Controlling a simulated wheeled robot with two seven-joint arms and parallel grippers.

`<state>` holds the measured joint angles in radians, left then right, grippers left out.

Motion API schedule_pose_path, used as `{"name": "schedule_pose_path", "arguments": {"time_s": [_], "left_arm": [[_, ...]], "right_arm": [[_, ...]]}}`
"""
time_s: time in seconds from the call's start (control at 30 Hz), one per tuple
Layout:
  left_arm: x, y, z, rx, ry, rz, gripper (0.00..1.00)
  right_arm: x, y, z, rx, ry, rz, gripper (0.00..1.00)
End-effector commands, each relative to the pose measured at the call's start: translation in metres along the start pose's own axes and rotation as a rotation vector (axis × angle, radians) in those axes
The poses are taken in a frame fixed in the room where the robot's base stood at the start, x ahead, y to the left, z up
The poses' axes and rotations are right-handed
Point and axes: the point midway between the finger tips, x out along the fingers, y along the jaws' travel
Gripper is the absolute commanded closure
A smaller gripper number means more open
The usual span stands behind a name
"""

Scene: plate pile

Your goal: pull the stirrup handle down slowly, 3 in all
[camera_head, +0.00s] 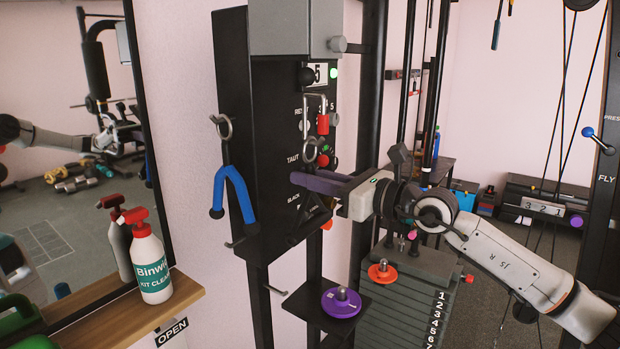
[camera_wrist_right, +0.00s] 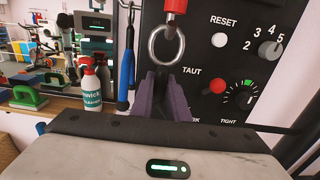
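A steel ring (camera_head: 322,152) hangs under a red clip (camera_head: 323,124) in front of the black panel. A dark, triangular piece, seemingly the stirrup handle (camera_head: 316,212), shows below the ring, largely hidden by my right gripper. My right gripper (camera_head: 312,183) reaches in from the right with its purple fingers at this piece. In the right wrist view, the ring (camera_wrist_right: 166,46) is just beyond the fingertips (camera_wrist_right: 164,78), which are close together with something dark between them. I cannot tell whether they clamp it. My left gripper is not in view.
A blue-ended attachment (camera_head: 235,188) hangs on the panel's left side. A spray bottle (camera_head: 150,258) stands on the wooden shelf (camera_head: 120,318). Below are a purple disc (camera_head: 341,303), an orange disc (camera_head: 382,273) and the weight stack (camera_head: 410,315). A mirror fills the left.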

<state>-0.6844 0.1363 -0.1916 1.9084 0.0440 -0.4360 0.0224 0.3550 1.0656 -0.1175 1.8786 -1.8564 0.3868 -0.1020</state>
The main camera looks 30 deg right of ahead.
Motion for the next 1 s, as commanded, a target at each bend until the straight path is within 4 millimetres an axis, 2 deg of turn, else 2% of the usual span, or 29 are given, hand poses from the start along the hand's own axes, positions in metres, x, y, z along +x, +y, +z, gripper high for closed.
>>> {"name": "schedule_pose_path", "arguments": {"time_s": [0.03,0.07,0.5,0.8,1.0], "left_arm": [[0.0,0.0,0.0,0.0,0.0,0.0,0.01],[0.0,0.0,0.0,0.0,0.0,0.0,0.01],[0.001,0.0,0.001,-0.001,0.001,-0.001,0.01],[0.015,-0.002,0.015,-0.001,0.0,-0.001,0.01],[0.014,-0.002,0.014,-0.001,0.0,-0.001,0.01]], "right_arm": [[0.0,0.0,0.0,0.0,0.0,0.0,0.95],[0.0,0.0,0.0,0.0,0.0,0.0,1.0],[0.0,0.0,0.002,-0.001,-0.005,-0.001,1.0],[0.0,0.0,-0.026,0.002,0.002,0.0,1.0],[0.0,0.0,-0.028,0.003,0.01,0.001,1.0]]}}
